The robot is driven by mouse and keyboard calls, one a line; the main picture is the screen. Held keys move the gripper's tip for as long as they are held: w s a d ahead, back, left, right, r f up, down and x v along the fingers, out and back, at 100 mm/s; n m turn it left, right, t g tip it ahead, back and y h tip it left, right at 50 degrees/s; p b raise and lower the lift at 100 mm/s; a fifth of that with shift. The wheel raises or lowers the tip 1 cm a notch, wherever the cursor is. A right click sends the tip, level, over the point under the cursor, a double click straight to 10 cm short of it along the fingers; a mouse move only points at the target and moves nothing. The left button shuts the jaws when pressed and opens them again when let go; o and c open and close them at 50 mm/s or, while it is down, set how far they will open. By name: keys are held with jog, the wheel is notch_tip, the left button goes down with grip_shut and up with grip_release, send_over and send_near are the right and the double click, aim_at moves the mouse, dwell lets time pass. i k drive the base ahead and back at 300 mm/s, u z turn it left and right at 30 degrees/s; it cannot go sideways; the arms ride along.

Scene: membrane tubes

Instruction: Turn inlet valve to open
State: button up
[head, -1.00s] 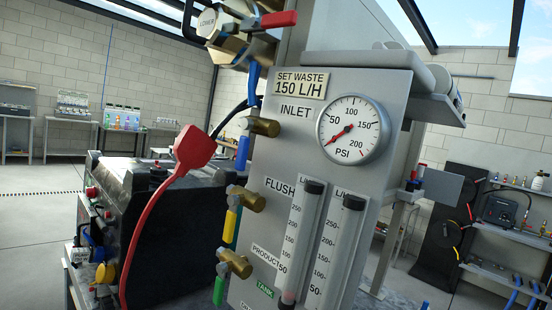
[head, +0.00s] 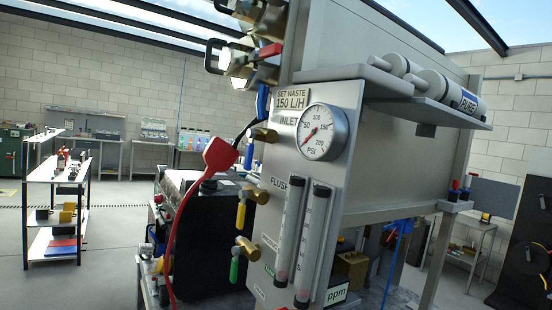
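The inlet valve is a brass fitting (head: 264,135) on the left edge of the grey panel (head: 338,100), beside the INLET label. Its blue handle (head: 248,156) hangs down below the brass body, partly crowded by the red plug and dark hose. Below it are two similar brass valves, one with a yellow handle (head: 241,214) beside FLUSH and one with a green handle (head: 234,264) lower down. The round PSI gauge (head: 323,132) is to the right of the INLET label. My gripper is not in this view.
A red plug (head: 219,153) on a red cable is just left of the inlet valve. A valve with a red lever (head: 268,51) is above. Two flow tubes (head: 290,230) front the panel. A shelf rack (head: 54,205) is far left; floor between is clear.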

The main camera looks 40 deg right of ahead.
aim_at(251, 133)
jog(key=z, duration=0.7)
jog(key=i, duration=1)
jog(key=u, duration=0.05)
jog(key=k, duration=0.5)
jog(key=z, duration=2.65)
jog(key=k, duration=0.25)
jog(key=u, duration=0.4)
